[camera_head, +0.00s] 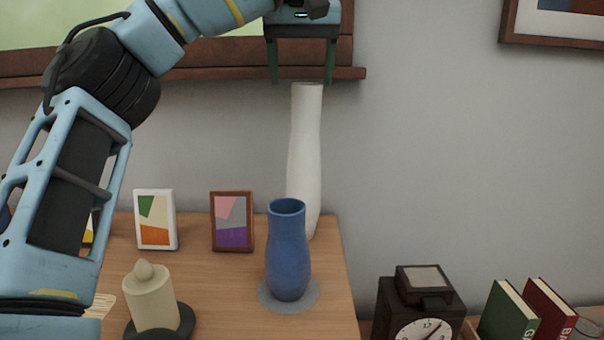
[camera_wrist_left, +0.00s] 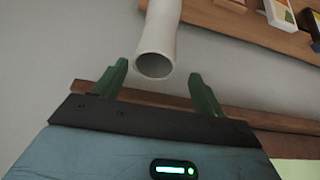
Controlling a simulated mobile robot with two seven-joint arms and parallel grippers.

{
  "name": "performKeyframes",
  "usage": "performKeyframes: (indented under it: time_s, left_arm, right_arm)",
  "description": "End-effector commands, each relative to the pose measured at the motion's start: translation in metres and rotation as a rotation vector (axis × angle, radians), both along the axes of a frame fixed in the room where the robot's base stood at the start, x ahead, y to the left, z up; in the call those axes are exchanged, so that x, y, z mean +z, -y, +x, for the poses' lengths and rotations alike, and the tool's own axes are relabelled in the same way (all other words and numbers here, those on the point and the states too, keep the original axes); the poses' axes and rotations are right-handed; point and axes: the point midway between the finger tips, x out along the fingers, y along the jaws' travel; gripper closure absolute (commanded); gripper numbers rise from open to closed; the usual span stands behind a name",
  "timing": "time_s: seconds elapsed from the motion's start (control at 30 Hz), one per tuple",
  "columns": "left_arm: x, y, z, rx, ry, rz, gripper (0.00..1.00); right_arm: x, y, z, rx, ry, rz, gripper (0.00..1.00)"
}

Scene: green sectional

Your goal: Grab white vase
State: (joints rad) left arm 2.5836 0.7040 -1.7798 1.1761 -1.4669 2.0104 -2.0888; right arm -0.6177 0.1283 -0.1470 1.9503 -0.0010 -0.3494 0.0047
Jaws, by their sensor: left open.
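A tall, slim white vase (camera_head: 304,150) stands upright at the back right of the wooden table, partly hidden behind a blue vase. My left gripper (camera_head: 302,78) points down at the top of the white vase, with its green fingers open. In the head view the vase's mouth shows between and slightly below the fingertips. In the left wrist view the vase's round mouth (camera_wrist_left: 155,66) appears between the two open fingers (camera_wrist_left: 160,78), with no finger visibly touching it. My right gripper is not in view.
The blue vase (camera_head: 288,250) stands on a grey disc in front of the white vase. Two picture frames (camera_head: 155,220) (camera_head: 232,222) and a candle (camera_head: 152,297) are on the table (camera_head: 225,290). A window sill (camera_head: 200,80) is behind my gripper. A clock (camera_head: 420,305) and books (camera_head: 525,310) are at right.

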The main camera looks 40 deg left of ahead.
Motion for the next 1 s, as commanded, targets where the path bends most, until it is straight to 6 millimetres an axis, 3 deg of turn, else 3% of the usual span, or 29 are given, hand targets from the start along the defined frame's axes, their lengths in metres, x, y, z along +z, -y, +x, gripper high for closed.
performKeyframes:
  time_s: [0.23, 0.6, 0.93, 1.0]
  left_arm:
    - [-0.008, -0.002, 0.002, 0.0, 0.001, -0.001, 0.29]
    - [-0.049, -0.012, 0.015, 0.001, -0.001, -0.002, 0.29]
    - [-0.052, -0.014, 0.016, 0.001, 0.003, 0.0, 0.29]
    - [-0.053, -0.014, 0.016, 0.001, 0.002, -0.001, 0.37]
  right_arm:
    - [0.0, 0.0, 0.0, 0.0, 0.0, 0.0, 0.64]
    - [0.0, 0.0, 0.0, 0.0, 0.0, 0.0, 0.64]
    - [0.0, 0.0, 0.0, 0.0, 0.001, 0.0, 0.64]
    - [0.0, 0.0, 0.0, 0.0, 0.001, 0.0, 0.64]
